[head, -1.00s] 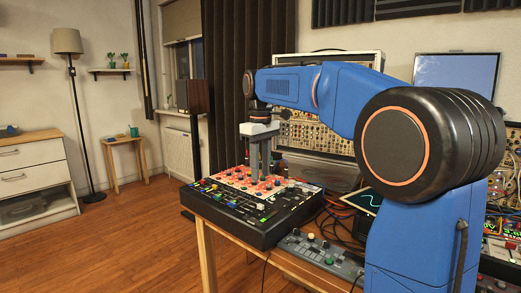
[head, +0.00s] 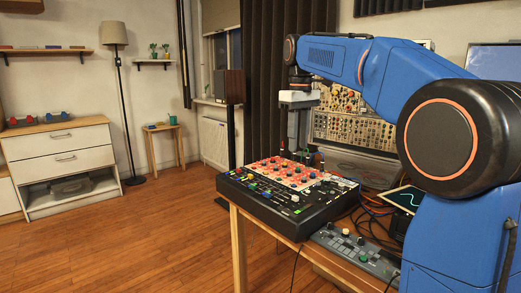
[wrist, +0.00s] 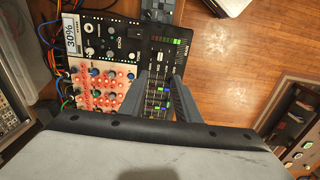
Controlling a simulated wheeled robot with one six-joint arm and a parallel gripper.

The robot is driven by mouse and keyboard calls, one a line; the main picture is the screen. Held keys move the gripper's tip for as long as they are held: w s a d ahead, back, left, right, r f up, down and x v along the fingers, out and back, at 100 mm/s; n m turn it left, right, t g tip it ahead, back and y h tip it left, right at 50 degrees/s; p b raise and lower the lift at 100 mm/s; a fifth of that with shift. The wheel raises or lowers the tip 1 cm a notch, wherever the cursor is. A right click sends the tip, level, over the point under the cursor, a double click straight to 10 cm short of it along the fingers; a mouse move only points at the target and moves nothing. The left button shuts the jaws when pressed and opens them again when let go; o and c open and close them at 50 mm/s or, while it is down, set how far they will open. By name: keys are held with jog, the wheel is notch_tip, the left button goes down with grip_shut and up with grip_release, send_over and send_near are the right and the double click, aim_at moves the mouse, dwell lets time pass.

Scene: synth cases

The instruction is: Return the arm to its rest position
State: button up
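My blue arm reaches in from the right in the head view. My gripper (head: 298,142) hangs fingers down above the back part of a black mixer-like console (head: 262,200), apart from it. In the wrist view, the two grey fingers of my gripper (wrist: 160,82) stand apart with nothing between them. The console's faders and red-and-white knob panel (wrist: 97,88) show below and beside them. The gripper's body hides the lower part of the wrist view.
A wooden table (head: 238,245) carries the console, a small grey controller (head: 352,252), cables and a tablet (head: 408,199). A modular synth rack (head: 352,130) stands behind. A dresser (head: 62,140), floor lamp (head: 114,33) and stool (head: 161,128) are at the left. The wooden floor between is clear.

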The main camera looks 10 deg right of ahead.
jog(key=s+d+f+m+t, duration=0.1)
jog(key=s+f+m+t, duration=0.1)
jog(key=s+f, duration=1.2)
jog(key=s+d+f+m+t, duration=0.1)
jog(key=s+f+m, duration=0.3)
jog(key=s+f, duration=0.9)
jog(key=s+t, duration=0.1)
jog(key=s, duration=0.5)
jog(key=shift+s+d+f+t, duration=0.3)
jog(key=shift+d+f+t, duration=0.05)
jog(key=shift+t, duration=0.05)
dwell(0.8)
